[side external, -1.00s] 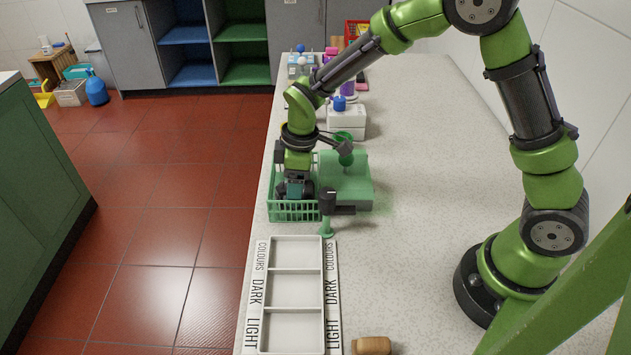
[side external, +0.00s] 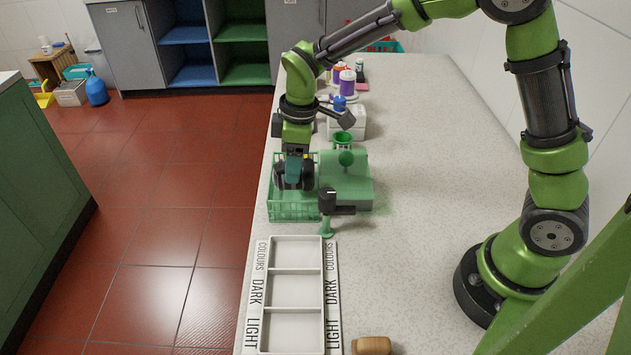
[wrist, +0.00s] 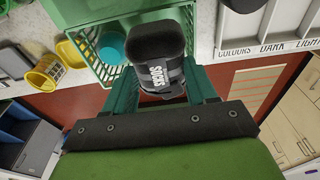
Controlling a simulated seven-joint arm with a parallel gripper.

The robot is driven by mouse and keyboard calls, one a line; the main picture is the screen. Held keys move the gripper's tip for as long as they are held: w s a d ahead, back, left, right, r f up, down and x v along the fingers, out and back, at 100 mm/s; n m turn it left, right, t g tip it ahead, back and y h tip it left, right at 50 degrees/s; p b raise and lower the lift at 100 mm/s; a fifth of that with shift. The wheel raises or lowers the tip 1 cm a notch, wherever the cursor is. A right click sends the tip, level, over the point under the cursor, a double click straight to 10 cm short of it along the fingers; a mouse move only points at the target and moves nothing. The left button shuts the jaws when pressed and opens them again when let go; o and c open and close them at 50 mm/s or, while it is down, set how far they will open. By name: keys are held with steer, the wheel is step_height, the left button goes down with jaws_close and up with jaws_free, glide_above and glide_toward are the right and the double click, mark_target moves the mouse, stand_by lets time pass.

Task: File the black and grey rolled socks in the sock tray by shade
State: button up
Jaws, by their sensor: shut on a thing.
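My gripper (side external: 294,172) is shut on a black rolled sock (wrist: 157,40) with a dark grey band that reads "SOCKS". It holds the roll just above the green basket (side external: 293,212). In the wrist view a round teal thing (wrist: 112,46) shows in the basket; I cannot tell what it is. The rest of the basket's contents is hidden. The white sock tray (side external: 322,290) lies nearer the camera, with three compartments marked COLOURS, DARK and LIGHT. All three look empty. No grey rolled sock can be made out.
A green block-like stand (side external: 347,185) sits right of the basket. A wooden brush-like piece (side external: 371,346) lies right of the tray. Bottles and a white box (side external: 350,124) stand behind. The counter's right side is clear.

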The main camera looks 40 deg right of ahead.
steer(key=r, duration=0.2)
steer(key=a+r, duration=0.1)
steer(key=r, duration=0.1)
steer(key=shift+s+a, duration=0.1)
steer(key=shift+s, duration=0.05)
steer(key=s+a+f+n, duration=0.1)
steer(key=s+a+n, duration=0.1)
steer(key=s+a, duration=1.25)
steer(key=shift+s+d+f+m, duration=0.15)
steer(key=shift+f+m, duration=0.2)
steer(key=shift+f, duration=0.8)
steer(key=shift+s+d+f+m, duration=0.1)
steer(key=shift+f+m, duration=0.2)
steer(key=shift+f, duration=0.8)
steer(key=shift+s+d+f+m, duration=0.15)
steer(key=shift+f+m, duration=0.2)
steer(key=shift+f, duration=0.8)
steer(key=o, duration=1.1)
steer(key=shift+o, duration=0.2)
